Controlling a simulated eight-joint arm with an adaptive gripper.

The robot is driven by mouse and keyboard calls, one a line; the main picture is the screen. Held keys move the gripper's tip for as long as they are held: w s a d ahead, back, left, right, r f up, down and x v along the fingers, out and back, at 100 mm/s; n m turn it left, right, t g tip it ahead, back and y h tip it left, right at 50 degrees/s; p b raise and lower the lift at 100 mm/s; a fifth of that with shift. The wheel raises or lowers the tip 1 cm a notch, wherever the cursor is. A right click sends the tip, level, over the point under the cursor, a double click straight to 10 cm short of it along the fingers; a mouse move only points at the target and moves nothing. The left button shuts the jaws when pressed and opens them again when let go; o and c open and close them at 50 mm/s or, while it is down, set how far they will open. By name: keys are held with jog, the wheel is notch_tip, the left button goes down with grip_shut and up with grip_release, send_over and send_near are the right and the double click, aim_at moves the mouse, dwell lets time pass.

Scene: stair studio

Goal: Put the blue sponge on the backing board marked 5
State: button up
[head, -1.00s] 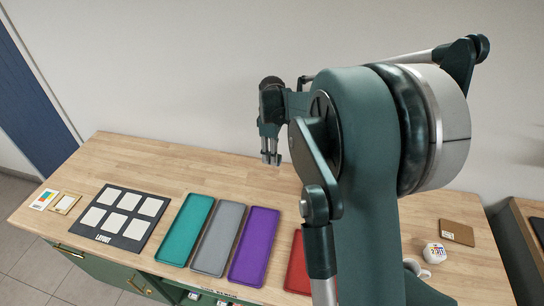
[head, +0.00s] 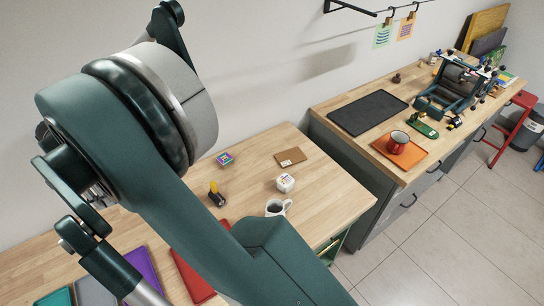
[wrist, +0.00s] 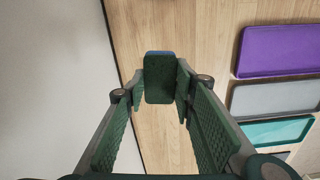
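In the wrist view my gripper (wrist: 160,88) has a block between its two green finger pads. The block is dark green on the face towards me, with a thin blue strip along its far edge. It looks like the blue sponge (wrist: 160,53), seen from its green side. The pads press close on both of its sides, with wood tabletop behind it. In the head view my gripper is out of sight and only my arm shows. I cannot make out a number 5 on any board.
A purple tray (wrist: 280,50), a grey tray (wrist: 278,99) and a teal tray (wrist: 277,132) lie beside the gripper.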

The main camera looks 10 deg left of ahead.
jog(key=w+d+m, duration=0.8)
jog(key=w+d, duration=1.8)
jog(key=w, duration=0.3)
jog(key=w+d+m, duration=0.3)
jog(key=w+d, duration=0.1)
jog(key=d, duration=0.7)
jog(key=w+d+m, duration=0.2)
jog(key=w+d, duration=0.3)
jog(key=d, duration=0.7)
jog(key=w+d+r+m, duration=0.1)
jog(key=w+d+m, duration=0.2)
jog(key=d, duration=0.9)
jog(key=shift+w+m, duration=0.3)
jog(key=shift+w, duration=0.9)
jog(key=shift+d, duration=0.1)
jog(key=shift+f+b, duration=0.4)
jog(key=shift+f, duration=2.65)
jog(key=shift+f, duration=0.1)
